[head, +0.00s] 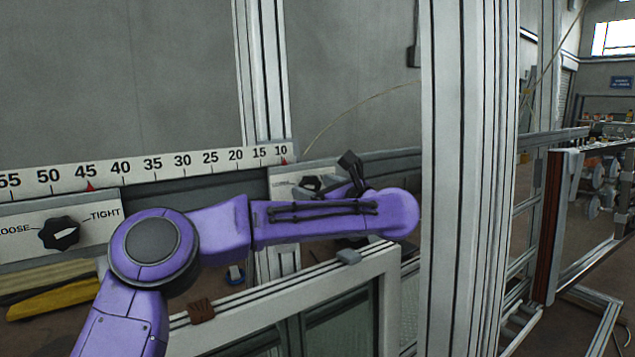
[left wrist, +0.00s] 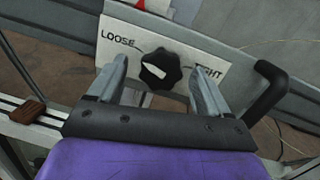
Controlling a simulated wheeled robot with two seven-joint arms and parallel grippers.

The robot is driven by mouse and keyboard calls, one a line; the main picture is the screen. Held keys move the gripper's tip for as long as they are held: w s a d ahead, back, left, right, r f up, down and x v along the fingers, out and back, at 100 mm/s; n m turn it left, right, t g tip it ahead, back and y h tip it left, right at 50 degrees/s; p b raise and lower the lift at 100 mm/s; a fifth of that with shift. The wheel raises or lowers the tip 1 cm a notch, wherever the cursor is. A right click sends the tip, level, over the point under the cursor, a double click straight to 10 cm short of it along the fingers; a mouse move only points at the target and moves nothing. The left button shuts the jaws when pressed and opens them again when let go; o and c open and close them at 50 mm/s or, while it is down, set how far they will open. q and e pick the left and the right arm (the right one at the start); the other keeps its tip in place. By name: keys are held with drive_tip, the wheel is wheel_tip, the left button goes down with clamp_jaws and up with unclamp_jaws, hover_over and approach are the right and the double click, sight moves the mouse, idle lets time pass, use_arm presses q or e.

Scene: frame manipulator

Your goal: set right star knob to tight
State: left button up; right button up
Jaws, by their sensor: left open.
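The right star knob (left wrist: 160,70) is black with a white pointer mark, on a white plate (left wrist: 112,52) with LOOSE at its left and TIGHT at its right. My left gripper (left wrist: 158,74) is open, one finger on each side of the knob, with gaps between the fingers and the knob. In the head view the right star knob (head: 311,183) shows just behind my left gripper (head: 328,187), which is partly hidden by my purple arm. My right gripper is not in view.
A black handle (left wrist: 268,88) stands close to the right finger. The left star knob (head: 59,233) with its own plate is at the far left, below a number scale (head: 150,170). A thick aluminium post (head: 465,180) stands just right of my left wrist.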

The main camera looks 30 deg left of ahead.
use_arm(q)
drive_tip(key=shift+w+f, duration=0.15)
drive_tip(key=shift+w, duration=0.05)
drive_tip(key=shift+s, duration=0.1)
drive_tip(key=c, duration=1)
